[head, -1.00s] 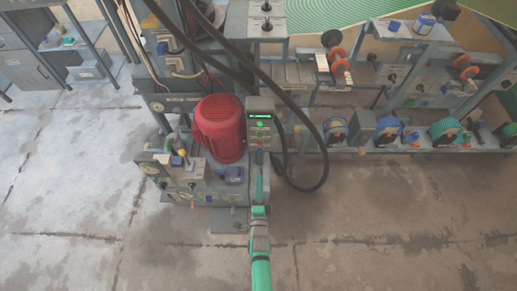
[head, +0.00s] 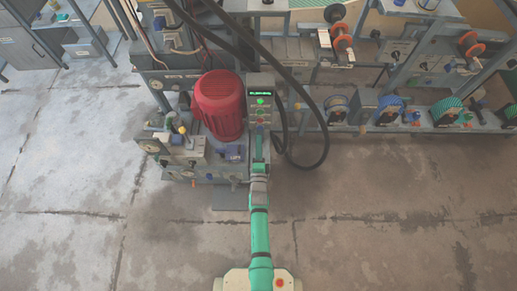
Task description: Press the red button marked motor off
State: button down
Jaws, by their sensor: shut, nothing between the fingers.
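A grey control box (head: 252,83) stands upright just right of the large red motor (head: 219,104) in the head view. It has a lit green display and a small column of buttons. A green button (head: 261,101) sits under the display, and a small red button (head: 261,112) sits below it. The lettering is too small to read. My gripper (head: 260,133) is shut and empty at the lower end of the box, below the red button. My green arm reaches up to it from the bottom of the picture. Whether the fingertips touch the box cannot be told.
A black hose (head: 322,128) loops down right of the box. Valves and a yellow-topped lever (head: 183,130) stand on the machine's left front. A rack of reels and wheels (head: 390,110) runs along the right. The concrete floor (head: 370,220) in front is clear.

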aim_at(259, 120)
jog(key=w, duration=0.7)
jog(key=shift+w, duration=0.55)
